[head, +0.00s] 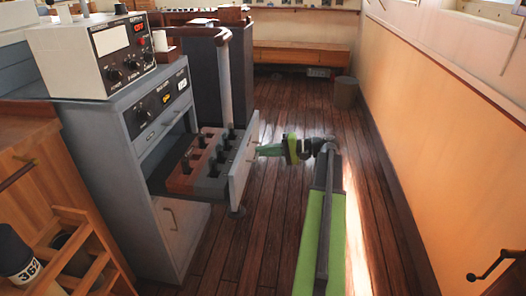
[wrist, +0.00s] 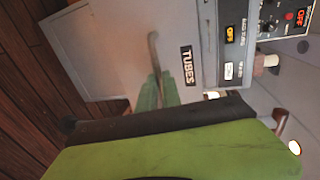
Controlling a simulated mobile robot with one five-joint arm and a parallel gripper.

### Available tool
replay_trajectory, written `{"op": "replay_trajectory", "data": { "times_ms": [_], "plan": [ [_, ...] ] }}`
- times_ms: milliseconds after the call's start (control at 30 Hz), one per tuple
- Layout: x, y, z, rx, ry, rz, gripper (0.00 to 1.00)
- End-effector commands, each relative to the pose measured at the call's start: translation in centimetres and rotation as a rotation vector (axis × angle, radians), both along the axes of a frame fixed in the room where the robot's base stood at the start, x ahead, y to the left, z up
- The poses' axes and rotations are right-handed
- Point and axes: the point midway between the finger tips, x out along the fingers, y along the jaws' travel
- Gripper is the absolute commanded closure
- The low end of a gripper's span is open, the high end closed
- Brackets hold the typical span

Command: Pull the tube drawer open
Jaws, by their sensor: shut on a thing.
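The tube drawer (head: 243,170) stands pulled out from the grey cabinet (head: 118,135), with rows of dark tubes (head: 212,150) showing inside it. Its grey front faces right in the head view. My gripper (head: 262,150) is at the outer side of this front, shut on the drawer handle. In the wrist view the green fingers (wrist: 156,80) close around the curved handle (wrist: 153,48), beside the "TUBES" label (wrist: 187,65). The handle itself is hidden in the head view.
A lower cabinet door (head: 182,225) is below the drawer. A meter box (head: 95,50) stands on the cabinet. A wooden rack (head: 75,240) is at the lower left. A bin (head: 345,92) stands far back.

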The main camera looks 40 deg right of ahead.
Motion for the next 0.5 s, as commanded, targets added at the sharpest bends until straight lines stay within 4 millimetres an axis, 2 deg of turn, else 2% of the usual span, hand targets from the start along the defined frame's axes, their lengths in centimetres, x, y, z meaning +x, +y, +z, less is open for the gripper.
{"op": "replay_trajectory", "data": {
  "times_ms": [367,400,500],
  "plan": [
    [0.25,0.44,-0.13,-0.003,0.004,0.007,1.00],
    [0.26,0.50,-0.14,-0.003,0.004,0.008,0.87],
    [0.36,0.69,-0.13,-0.003,0.004,0.012,0.74]
  ]
}}
